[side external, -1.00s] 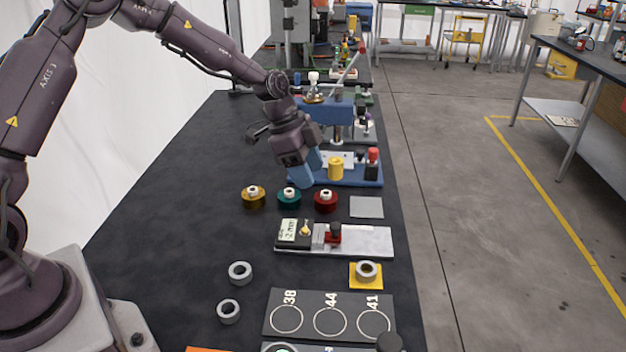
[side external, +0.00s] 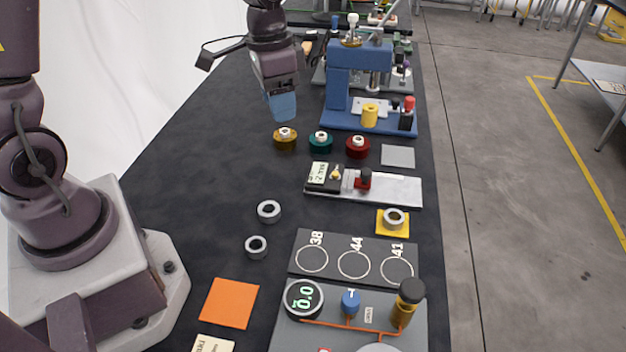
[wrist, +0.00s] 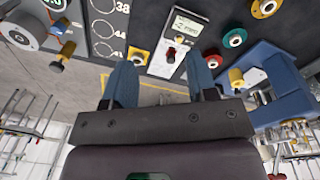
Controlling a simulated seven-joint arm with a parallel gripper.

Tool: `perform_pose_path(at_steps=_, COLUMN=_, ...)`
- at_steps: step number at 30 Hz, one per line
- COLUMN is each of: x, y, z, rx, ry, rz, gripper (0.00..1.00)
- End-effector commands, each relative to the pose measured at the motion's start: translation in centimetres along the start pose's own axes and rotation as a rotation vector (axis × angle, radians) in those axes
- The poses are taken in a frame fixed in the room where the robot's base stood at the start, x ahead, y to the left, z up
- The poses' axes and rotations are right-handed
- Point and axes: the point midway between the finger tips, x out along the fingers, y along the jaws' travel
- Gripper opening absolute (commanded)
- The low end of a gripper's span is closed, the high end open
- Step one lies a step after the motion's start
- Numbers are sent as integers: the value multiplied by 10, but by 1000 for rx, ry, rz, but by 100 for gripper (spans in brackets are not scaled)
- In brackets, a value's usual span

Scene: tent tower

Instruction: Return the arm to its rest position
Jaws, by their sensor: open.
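My gripper (side external: 282,106) hangs over the dark table at the upper middle of the side view, just behind the yellow spool. It points down and is apart from everything below. In the wrist view its two blue fingers (wrist: 162,88) are spread wide, with nothing between them.
Yellow (side external: 285,140), teal (side external: 320,142) and red (side external: 358,147) spools stand in a row. A blue press (side external: 347,85) is right of my gripper. Nearer are a measuring fixture (side external: 395,188), a grey ring on a yellow pad (side external: 394,220), two loose rings (side external: 268,211), a numbered board (side external: 330,278) and a gauge (side external: 304,298).

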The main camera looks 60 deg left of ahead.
Motion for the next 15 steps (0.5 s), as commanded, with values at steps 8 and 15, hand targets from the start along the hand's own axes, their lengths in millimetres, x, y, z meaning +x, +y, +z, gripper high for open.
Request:
perform_pose_path(at_steps=8, x=-72, y=32, z=73, rx=-252, ry=100, rz=-143, gripper=53)
perform_pose_path(at_steps=15, x=-106, y=59, z=123, rx=-318, ry=275, rz=-159, gripper=53)
